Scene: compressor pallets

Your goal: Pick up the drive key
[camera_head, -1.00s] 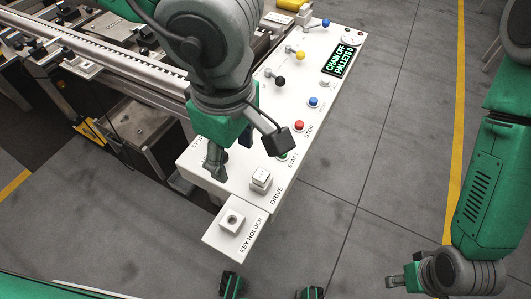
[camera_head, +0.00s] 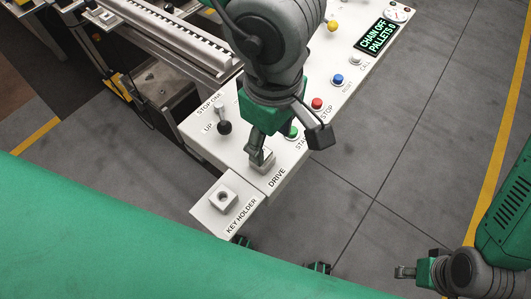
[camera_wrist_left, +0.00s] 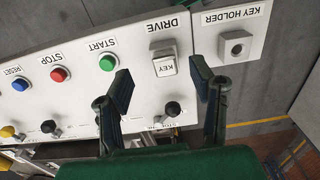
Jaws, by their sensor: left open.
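The drive key is a pale block marked KEY (camera_wrist_left: 165,66) at the DRIVE label; in the head view the drive key (camera_head: 264,167) is partly hidden by my left gripper. My left gripper (camera_head: 261,152) is just above it, pointing down at the panel. In the left wrist view my left gripper (camera_wrist_left: 161,72) is open and empty, and the key shows between the two fingertips. I cannot tell whether they touch it. The key holder (camera_head: 224,198), a white plate with a holed square socket, is beside the drive spot; it also shows in the wrist view (camera_wrist_left: 235,46). My right gripper (camera_head: 405,272) is far right over the floor.
Close by on the panel are the green START button (camera_wrist_left: 107,62), the red STOP button (camera_head: 316,103) and black-knobbed levers (camera_head: 224,127). A display (camera_head: 376,36) reads CHAIN OFF, PALLETS 0. A conveyor rail (camera_head: 160,35) runs behind. The floor at right is clear.

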